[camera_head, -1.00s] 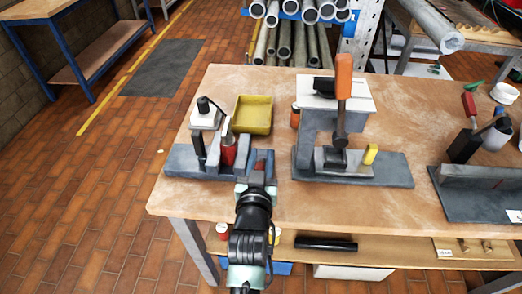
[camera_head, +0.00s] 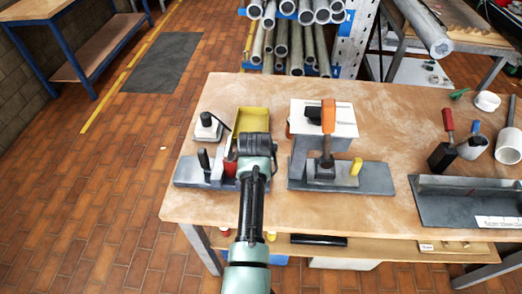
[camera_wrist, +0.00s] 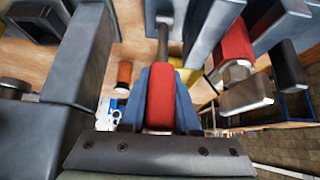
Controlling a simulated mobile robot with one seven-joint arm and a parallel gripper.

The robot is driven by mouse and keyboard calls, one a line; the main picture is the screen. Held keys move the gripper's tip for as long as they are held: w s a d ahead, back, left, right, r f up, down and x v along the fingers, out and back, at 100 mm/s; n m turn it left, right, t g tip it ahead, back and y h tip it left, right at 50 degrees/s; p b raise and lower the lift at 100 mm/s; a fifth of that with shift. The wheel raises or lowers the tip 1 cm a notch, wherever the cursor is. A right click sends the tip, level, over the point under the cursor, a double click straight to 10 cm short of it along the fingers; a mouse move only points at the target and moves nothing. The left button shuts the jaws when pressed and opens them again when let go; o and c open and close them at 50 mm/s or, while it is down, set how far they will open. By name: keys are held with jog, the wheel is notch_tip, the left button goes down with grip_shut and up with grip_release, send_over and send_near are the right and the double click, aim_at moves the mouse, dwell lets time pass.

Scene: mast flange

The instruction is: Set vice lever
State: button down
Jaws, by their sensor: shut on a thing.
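In the wrist view, my gripper (camera_wrist: 161,72) has its blue fingers closed on a red grip (camera_wrist: 160,100). A grey metal rod (camera_wrist: 163,42) runs on from this grip, away from my palm. In the head view, my wrist stands over the right end of the left grey fixture (camera_head: 188,172), so the fingers and the held grip are hidden there. This fixture carries a black upright handle (camera_head: 204,159) and a red cylinder (camera_head: 230,168), partly covered by my arm. I cannot tell where the held rod joins the fixture.
The middle fixture (camera_head: 375,182), with an orange-handled lever (camera_head: 328,117) and a yellow tab (camera_head: 356,166), stands close right. A yellow tray (camera_head: 250,118) lies behind my wrist. A grey angled fixture (camera_head: 470,203) is far right. The bench's front strip (camera_head: 330,208) is clear.

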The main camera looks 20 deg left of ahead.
jog(key=shift+w+a+f+g, duration=0.1)
jog(key=shift+w+a+g, duration=0.1)
jog(key=shift+w+g, duration=0.5)
jog(key=shift+s, duration=0.15)
jog(key=c, duration=0.6)
grip_release()
jog(key=shift+c, duration=0.2)
jog(key=v, duration=1.3)
jog(key=shift+a, duration=0.2)
